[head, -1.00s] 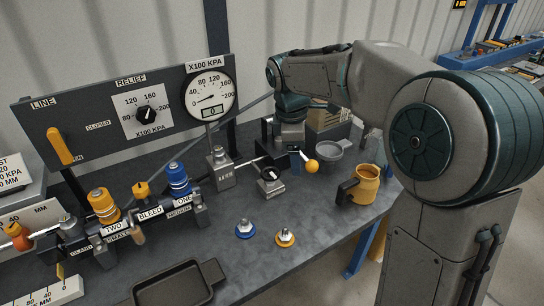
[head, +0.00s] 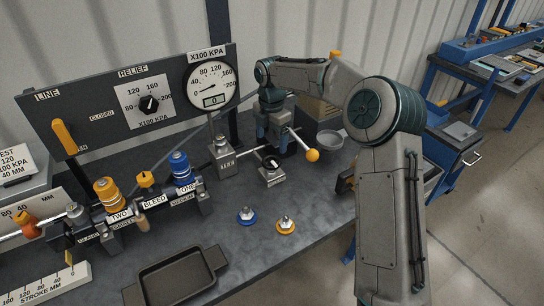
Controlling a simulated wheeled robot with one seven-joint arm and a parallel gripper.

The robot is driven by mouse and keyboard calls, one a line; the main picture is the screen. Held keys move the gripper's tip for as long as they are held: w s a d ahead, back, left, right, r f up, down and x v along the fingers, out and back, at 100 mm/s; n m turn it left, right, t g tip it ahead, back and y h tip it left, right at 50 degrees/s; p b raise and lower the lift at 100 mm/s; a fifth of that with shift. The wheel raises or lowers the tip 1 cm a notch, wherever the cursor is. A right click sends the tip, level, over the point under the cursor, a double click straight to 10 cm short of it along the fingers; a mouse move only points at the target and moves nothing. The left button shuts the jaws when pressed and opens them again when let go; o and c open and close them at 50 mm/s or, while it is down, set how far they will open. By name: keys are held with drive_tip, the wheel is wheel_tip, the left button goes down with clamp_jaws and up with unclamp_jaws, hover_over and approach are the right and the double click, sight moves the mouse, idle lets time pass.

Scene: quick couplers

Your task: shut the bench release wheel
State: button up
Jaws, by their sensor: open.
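A small grey block with a black round knob (head: 271,162) stands on the bench near its middle; it may be the release wheel, but its label is too small to read. My gripper (head: 274,147) points down just behind and above this block. Its jaws are open, and the fingertips are small and partly lost against the parts behind. I cannot tell whether it touches anything. A silver lever with an orange ball (head: 312,155) sticks out just right of my gripper. The round gauge (head: 211,84) has a digital display that appears to read 0.
A labelled grey block (head: 222,160) stands close left of my gripper. A grey bowl (head: 330,141) is to the right. The coupler rail (head: 150,205) is at left.

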sight(271, 160)
wheel_tip(271, 160, down, 8)
drive_tip(key=shift+f+p, duration=0.1)
drive_tip(key=shift+p, duration=0.3)
drive_tip(key=shift+c, duration=0.3)
drive_tip(key=c, duration=0.9)
